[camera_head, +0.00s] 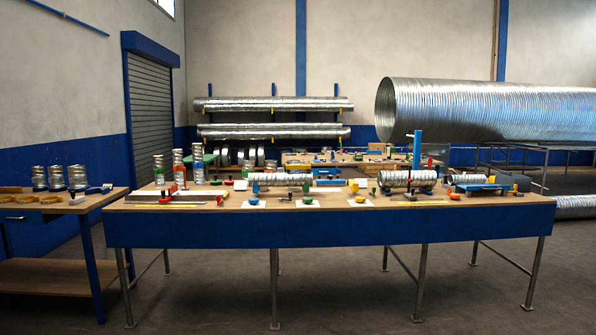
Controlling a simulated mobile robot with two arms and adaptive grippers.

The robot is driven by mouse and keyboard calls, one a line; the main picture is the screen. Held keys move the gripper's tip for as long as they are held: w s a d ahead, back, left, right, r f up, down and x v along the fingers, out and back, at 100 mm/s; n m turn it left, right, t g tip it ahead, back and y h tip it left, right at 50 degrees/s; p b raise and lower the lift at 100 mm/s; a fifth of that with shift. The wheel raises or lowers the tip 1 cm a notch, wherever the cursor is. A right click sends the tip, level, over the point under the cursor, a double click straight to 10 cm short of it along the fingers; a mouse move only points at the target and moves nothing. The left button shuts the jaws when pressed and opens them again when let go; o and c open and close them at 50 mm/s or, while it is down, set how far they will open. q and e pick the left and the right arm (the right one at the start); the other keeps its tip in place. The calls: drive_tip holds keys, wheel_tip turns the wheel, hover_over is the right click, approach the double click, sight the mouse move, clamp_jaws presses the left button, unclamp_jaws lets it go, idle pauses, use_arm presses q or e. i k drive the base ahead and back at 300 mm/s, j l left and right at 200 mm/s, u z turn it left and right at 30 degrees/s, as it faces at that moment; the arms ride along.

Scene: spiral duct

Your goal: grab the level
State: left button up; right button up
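I cannot pick out the level with certainty, because the items on the long workbench (330,232) are small at this distance. Thin yellow strips lie flat near its front edge, one at the left (170,206) and one right of the middle (418,203). A long pale piece with a red part (180,196) lies at the left. Neither of my grippers shows in the head view.
The workbench also holds silver duct pieces (408,179), several coloured bowls and an upright blue post (417,150). A side table (60,205) with cans stands at the left. The floor in front (340,295) is clear. A large spiral duct (490,110) is behind.

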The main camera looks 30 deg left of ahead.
sight(298, 166)
drive_tip(key=i+j+u, duration=0.4)
drive_tip(key=i, duration=0.2)
drive_tip(key=i+j+u, duration=0.35)
drive_tip(key=i, duration=0.7)
drive_tip(key=i+u, duration=0.3)
drive_tip(key=i, duration=0.75)
